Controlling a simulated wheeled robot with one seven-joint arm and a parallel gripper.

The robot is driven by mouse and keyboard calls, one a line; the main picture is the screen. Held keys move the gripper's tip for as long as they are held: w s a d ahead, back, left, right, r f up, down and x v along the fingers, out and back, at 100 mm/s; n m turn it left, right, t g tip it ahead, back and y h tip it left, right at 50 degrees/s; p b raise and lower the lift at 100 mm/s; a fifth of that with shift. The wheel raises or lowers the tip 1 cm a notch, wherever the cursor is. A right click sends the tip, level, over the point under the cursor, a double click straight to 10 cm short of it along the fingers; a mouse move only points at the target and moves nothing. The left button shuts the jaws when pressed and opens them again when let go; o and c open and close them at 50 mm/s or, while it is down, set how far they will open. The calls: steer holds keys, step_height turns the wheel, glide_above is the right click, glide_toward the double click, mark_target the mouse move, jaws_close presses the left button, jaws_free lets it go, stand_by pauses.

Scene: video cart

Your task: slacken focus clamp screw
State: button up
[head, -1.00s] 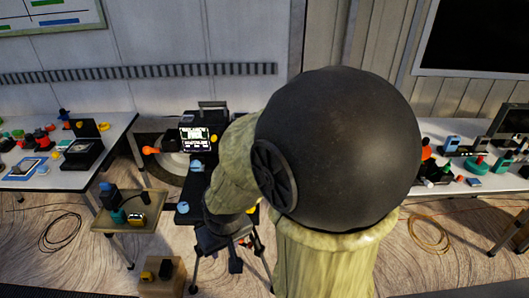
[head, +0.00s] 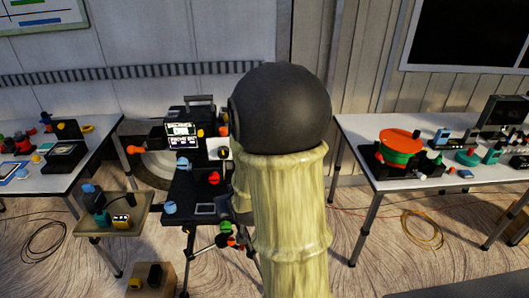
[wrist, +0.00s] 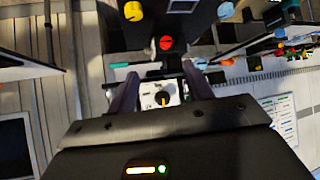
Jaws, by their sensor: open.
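In the wrist view my gripper (wrist: 161,76) is open, with its two dark fingers apart. A white block with a dark and yellow knob (wrist: 162,98) shows between the fingers; I see no contact. A red knob (wrist: 166,43) is just beyond the fingertips, and a yellow knob (wrist: 133,11) is farther up. In the head view the dark camera cart (head: 190,185) carries a red knob (head: 214,178), blue knobs (head: 182,163) and a white panel (head: 218,147). I cannot tell which knob is the focus clamp screw. My arm hides my gripper in the head view.
Tables stand at left (head: 78,178) and right (head: 360,125), loaded with gear. Cables (head: 422,228) lie on the floor.

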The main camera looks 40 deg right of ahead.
steer(key=d+m+t+h+b, duration=0.3)
steer(key=d+t+h, duration=0.3)
steer(key=d, duration=0.8)
steer(key=shift+b, duration=0.8)
steer(key=shift+w, duration=0.15)
